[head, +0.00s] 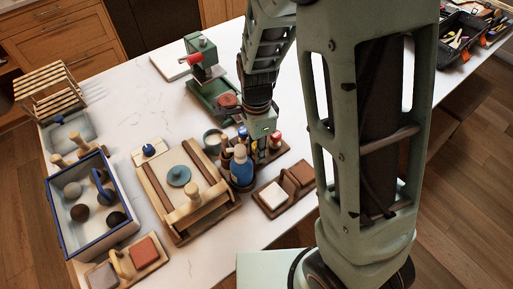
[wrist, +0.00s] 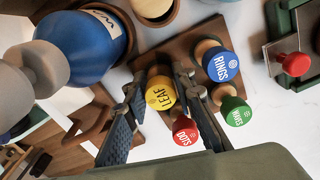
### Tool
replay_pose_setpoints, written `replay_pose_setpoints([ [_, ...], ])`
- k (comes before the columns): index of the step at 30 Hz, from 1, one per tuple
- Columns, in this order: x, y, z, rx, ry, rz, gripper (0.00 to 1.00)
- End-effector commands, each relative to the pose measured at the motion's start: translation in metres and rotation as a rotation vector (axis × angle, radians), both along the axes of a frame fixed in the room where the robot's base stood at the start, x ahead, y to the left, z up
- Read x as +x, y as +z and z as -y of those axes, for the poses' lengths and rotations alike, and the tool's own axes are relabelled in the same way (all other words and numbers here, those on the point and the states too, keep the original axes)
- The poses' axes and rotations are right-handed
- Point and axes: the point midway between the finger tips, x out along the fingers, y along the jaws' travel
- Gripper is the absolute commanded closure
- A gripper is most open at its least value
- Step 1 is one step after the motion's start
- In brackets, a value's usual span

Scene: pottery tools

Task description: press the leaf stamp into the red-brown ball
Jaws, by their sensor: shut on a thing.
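The yellow-topped leaf stamp (wrist: 160,93), marked LEAF, stands between my fingertips in the wrist view. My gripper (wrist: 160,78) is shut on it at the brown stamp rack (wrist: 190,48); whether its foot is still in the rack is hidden. In the head view my gripper (head: 262,142) is behind the blue bottle, and the leaf stamp cannot be made out clearly. A dark brown ball (head: 79,213), likely the red-brown one, lies in the blue-rimmed crate (head: 60,233) at the left, far from my gripper.
Close around my fingers stand the red DOTS (wrist: 184,130), blue RINGS (wrist: 221,64) and green WAVES (wrist: 236,111) stamps. A blue bottle (head: 241,168) stands beside the rack. A wooden frame (head: 160,205) lies between rack and crate. The crate holds several other balls.

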Motion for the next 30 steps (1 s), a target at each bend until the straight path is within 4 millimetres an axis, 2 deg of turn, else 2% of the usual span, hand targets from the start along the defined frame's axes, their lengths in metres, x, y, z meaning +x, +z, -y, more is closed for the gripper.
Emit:
replay_pose_setpoints([
  [5,0.000,-0.003,0.000,0.000,0.000,0.000,0.97],
  [6,0.000,-0.003,0.000,0.000,0.000,0.000,0.73],
  [11,0.000,-0.003,0.000,0.000,0.000,0.000,0.56],
  [22,0.000,0.002,0.000,0.001,0.000,0.001,0.56],
  [26,0.001,0.018,-0.001,0.002,0.001,0.003,0.56],
  [30,0.002,0.045,-0.001,0.004,0.001,0.006,0.56],
])
